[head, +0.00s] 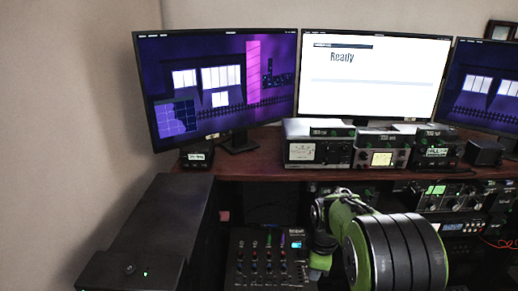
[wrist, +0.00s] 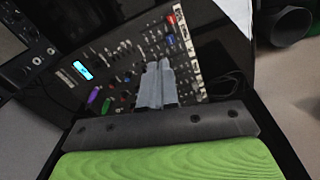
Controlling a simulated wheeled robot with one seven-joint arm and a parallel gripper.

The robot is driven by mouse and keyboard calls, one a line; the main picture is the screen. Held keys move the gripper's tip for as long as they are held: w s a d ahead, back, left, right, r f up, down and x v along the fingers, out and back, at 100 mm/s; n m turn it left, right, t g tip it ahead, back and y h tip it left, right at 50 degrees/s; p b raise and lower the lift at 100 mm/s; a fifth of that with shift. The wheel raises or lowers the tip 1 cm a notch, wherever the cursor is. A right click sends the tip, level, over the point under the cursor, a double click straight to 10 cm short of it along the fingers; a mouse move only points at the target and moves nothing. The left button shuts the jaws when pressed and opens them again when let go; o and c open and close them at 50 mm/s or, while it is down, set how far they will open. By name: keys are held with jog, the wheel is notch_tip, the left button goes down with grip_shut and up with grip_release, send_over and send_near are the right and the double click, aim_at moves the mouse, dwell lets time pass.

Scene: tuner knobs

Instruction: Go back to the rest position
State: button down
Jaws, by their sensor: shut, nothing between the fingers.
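My gripper (wrist: 157,84) shows in the wrist view as two grey fingers side by side, shut with nothing between them. They are in front of a dark mixer panel (wrist: 125,62) with many small knobs, a purple slider cap, a green one and a lit cyan display. I cannot tell how far the fingertips are from the panel. In the head view the mixer (head: 268,262) lies at the lower middle, and my green and black arm is just right of it. The fingertips cannot be made out in the head view.
A wooden desk shelf (head: 240,168) holds several monitors, the middle one (head: 370,75) reading "Ready". Below them stand metered boxes (head: 318,152). A rack of lit units (head: 450,195) is at the right, behind my arm. A black cabinet (head: 155,235) stands at the left by the wall.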

jog(key=s+r+m+t+p, duration=0.1)
jog(key=s+r+m+t, duration=0.1)
jog(key=s+r+m, duration=0.7)
jog(key=s+r+m+t+p, duration=0.1)
jog(key=s+r+m, duration=0.2)
jog(key=s, duration=0.5)
jog(key=s+d+r+m+t+p, duration=0.1)
jog(key=s+r+m, duration=0.2)
jog(key=s, duration=0.5)
jog(key=shift+s+r+t, duration=0.3)
jog(key=shift+r+t, duration=0.1)
jog(key=shift+r, duration=0.5)
